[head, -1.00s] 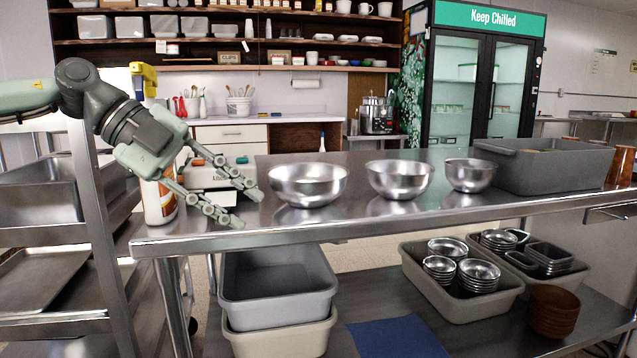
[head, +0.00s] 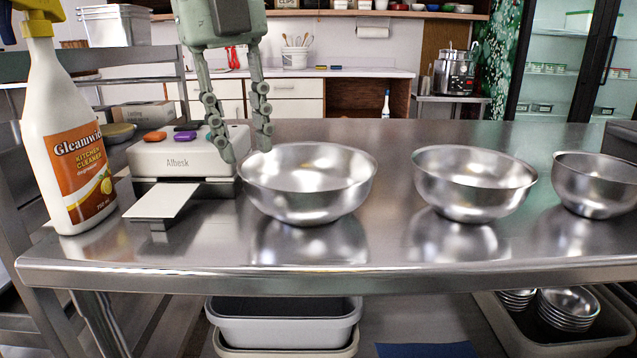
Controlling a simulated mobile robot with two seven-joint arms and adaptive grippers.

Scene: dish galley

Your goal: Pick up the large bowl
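Three steel bowls stand in a row on the steel table (head: 390,262). The large bowl (head: 307,183) is the leftmost and widest; a medium bowl (head: 474,186) and a smaller bowl (head: 600,186) stand to its right. My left gripper (head: 245,156) points down at the left rim of the large bowl. Its two fingers are apart with nothing between them that I can make out. The right fingertip overlaps the rim in the picture, the left one is just outside it; I cannot tell whether they touch. My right gripper is not in view.
A white label device (head: 185,160) stands close left of the large bowl, with a spray bottle (head: 72,150) at the table's left end. Grey bins (head: 283,325) and a tub of small bowls (head: 500,335) are below. The table between the bowls is clear.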

